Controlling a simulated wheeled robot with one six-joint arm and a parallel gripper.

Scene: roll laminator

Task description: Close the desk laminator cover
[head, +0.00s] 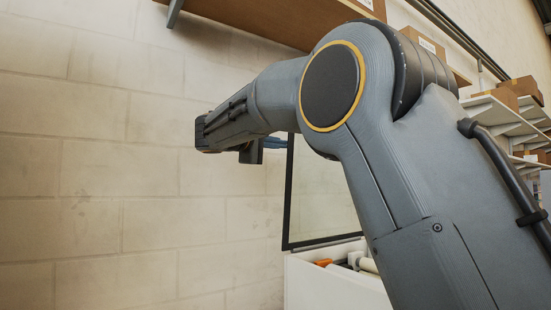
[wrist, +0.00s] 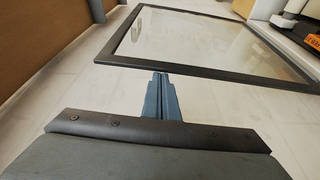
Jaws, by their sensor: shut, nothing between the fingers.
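The laminator cover is a clear panel in a thin dark frame (head: 318,205). In the head view it stands raised and open above the white laminator body (head: 304,282), partly hidden by my arm. In the wrist view the cover (wrist: 200,42) spans the upper middle, with its near dark frame edge just beyond my fingertips. My gripper (wrist: 160,76) is shut and empty, its blue-grey fingers pointing at that edge. I cannot tell whether they touch it. In the head view my gripper (head: 275,143) shows small beside the cover's left edge.
Inside the laminator body are orange and white parts (head: 345,266). A wooden shelf (head: 250,18) runs along the wall above my arm. Shelves with cardboard boxes (head: 515,90) stand at the right. The pale block wall (head: 90,180) at the left is bare.

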